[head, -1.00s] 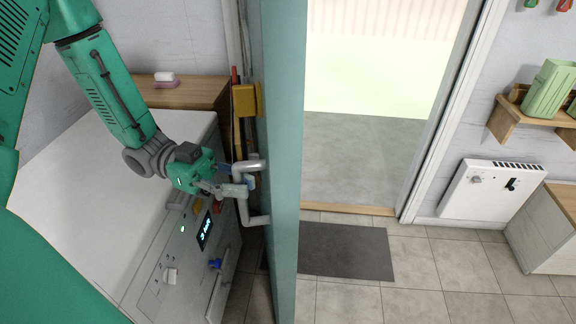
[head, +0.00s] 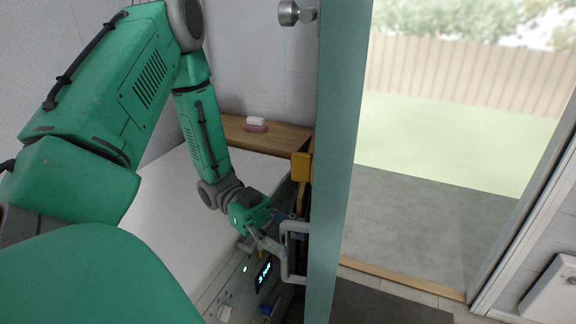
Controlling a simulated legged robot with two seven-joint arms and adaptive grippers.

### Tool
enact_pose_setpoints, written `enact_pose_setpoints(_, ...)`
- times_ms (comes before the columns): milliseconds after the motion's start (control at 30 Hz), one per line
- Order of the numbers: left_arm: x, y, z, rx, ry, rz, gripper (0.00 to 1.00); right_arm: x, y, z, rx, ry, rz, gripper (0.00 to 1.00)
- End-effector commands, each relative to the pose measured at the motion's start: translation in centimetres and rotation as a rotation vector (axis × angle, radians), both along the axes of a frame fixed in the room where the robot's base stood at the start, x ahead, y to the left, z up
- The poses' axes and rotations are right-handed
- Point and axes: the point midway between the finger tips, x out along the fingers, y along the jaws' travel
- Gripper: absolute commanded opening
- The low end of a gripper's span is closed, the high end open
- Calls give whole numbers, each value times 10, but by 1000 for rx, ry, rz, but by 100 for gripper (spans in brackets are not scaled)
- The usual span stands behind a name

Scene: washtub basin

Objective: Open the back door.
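The back door (head: 340,150) stands open, seen nearly edge-on as a tall teal panel in the middle of the head view. Its grey bracket-shaped handle (head: 289,262) is on the door's left face. My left gripper (head: 283,236) is at this handle, with its fingers around or against the upright bar. The fingers overlap the handle, so I cannot tell if they are closed on it. My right gripper is not in view.
The doorway right of the door shows grey paving (head: 430,215), grass and a fence. A dark mat (head: 385,305) lies before the sill. A white washing machine (head: 165,225) and wooden shelf (head: 265,138) are left. A white wall heater (head: 555,290) is at far right.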

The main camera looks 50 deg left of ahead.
Motion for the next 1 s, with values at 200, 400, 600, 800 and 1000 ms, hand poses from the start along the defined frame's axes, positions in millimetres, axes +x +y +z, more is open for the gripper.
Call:
enact_pose_setpoints(200,-2,0,-1,2,2,-2,36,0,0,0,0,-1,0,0)
enact_pose_setpoints(400,-3,18,-2,6,3,0,36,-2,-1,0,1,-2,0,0)
enact_pose_setpoints(600,-6,61,-3,6,3,-1,36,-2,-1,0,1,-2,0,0)
enact_pose_setpoints(800,-9,100,-4,2,3,-1,36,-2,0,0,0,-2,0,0)
enact_pose_setpoints(1000,-10,119,-4,2,4,-1,36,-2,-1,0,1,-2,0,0)
